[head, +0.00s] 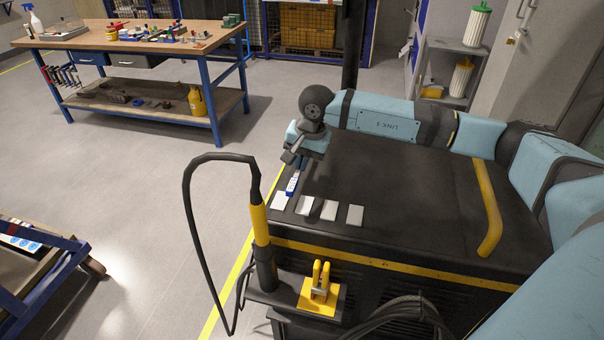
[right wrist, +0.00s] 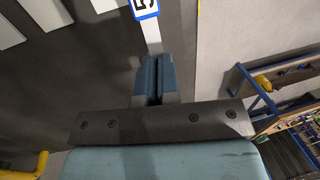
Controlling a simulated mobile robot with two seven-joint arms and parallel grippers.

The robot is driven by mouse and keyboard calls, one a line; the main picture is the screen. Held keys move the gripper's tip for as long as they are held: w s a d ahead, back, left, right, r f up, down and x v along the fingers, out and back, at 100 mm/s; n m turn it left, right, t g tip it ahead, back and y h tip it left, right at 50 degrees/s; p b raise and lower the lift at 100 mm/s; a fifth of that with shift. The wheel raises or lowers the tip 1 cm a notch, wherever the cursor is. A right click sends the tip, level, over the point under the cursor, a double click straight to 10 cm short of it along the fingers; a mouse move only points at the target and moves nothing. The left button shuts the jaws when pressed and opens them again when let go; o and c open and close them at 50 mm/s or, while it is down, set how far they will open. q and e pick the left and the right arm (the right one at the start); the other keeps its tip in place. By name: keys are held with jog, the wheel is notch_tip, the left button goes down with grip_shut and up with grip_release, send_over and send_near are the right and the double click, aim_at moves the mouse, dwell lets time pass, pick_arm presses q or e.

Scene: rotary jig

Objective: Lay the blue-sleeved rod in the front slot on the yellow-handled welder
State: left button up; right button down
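The blue-sleeved rod (head: 293,183) hangs below my right gripper (head: 299,157), tilted, over the far left corner of the welder's dark top (head: 400,185). In the right wrist view, its pale shaft (right wrist: 152,40) comes out from between the fingertips of my right gripper (right wrist: 158,62), which look shut on it; the blue sleeve (right wrist: 146,9) with a dark mark is cut by the top edge. I cannot tell whether its lower end touches the welder. Several pale flat pieces (head: 329,210) lie in a row along the welder's left part. No slot can be made out. My left gripper is out of view.
A yellow handle bar (head: 487,210) rises at the welder's right. A yellow-gripped torch (head: 260,222) with a looping black cable stands at the front left, beside a yellow clamp (head: 321,286). A cluttered workbench (head: 130,42) stands far left. The floor between is clear.

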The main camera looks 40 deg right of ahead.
aim_at(300, 183)
notch_tip(300, 183, down, 5)
jog(key=shift+r, duration=0.2)
jog(key=c, duration=1.8)
grip_release()
jog(key=shift+f, duration=0.15)
jog(key=o, duration=0.4)
jog(key=shift+o, duration=0.2)
